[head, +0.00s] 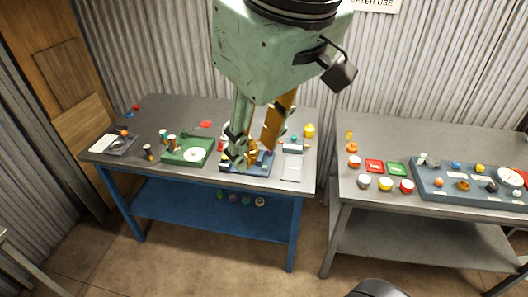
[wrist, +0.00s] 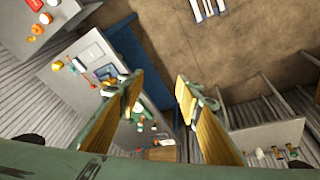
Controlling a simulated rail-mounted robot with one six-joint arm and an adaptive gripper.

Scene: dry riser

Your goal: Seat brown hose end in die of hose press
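My gripper (head: 254,147) hangs over the left table in the head view, fingers apart. In the wrist view my gripper (wrist: 158,84) is open, with nothing between its fingertips. A blue base with fittings (head: 233,169) lies behind and below the fingers, partly hidden by them. A green base (head: 182,157) with a white round dial (head: 194,154) stands to its left. Small brown-and-white cylinders stand by the green base, one brown cylinder (head: 171,141) at its back edge and another (head: 148,152) left of it. I cannot tell for sure which piece is the brown hose end or which base is the press.
A dark tray (head: 113,144) lies at the table's left end. A pale flat plate (head: 292,171) and a yellow object (head: 309,130) are at its right. A gap separates the right table (head: 440,135), which holds coloured pots and a long grey-blue panel (head: 425,186).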

